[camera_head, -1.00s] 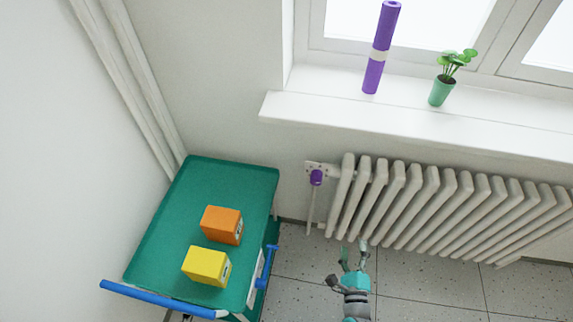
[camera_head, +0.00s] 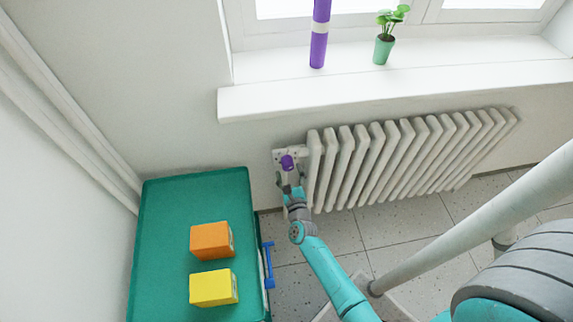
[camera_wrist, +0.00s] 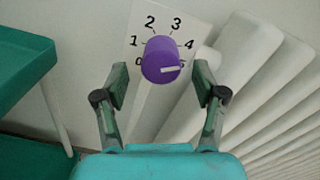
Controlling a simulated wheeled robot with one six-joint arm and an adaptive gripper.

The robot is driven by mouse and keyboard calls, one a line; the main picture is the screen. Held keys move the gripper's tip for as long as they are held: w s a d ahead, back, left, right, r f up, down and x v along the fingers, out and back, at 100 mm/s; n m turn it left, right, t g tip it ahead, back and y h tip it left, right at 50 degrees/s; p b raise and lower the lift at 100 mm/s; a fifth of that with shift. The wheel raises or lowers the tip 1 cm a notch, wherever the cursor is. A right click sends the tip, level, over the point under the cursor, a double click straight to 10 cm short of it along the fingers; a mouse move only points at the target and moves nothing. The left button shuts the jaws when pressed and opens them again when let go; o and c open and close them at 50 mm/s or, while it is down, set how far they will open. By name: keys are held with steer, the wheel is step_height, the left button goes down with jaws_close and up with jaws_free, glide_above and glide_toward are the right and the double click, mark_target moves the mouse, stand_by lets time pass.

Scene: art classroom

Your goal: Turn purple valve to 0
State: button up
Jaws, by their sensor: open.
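The purple valve (camera_head: 287,162) is a round knob on the wall at the left end of the radiator. In the wrist view the purple valve (camera_wrist: 160,52) sits before a white dial plate (camera_wrist: 180,18) numbered 0 at lower left, up over the top to 4 at right; a 5 at lower right is mostly hidden. The knob's white mark points right, towards the 5. My gripper (camera_wrist: 161,80) is open, with one finger on each side of the knob, apparently apart from it. In the head view my gripper (camera_head: 289,184) is just below the valve.
The white radiator (camera_head: 375,160) is close on the right. A green cart (camera_head: 165,225) with an orange box (camera_head: 211,241) and a yellow box (camera_head: 213,288) stands at left. The windowsill (camera_head: 440,82) above holds a purple roll (camera_head: 319,38) and a potted plant (camera_head: 384,48).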

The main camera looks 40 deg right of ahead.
mark_target(289, 169)
steer(key=shift+x, duration=1.9)
steer(key=shift+c, duration=0.2)
steer(key=c, duration=1.1)
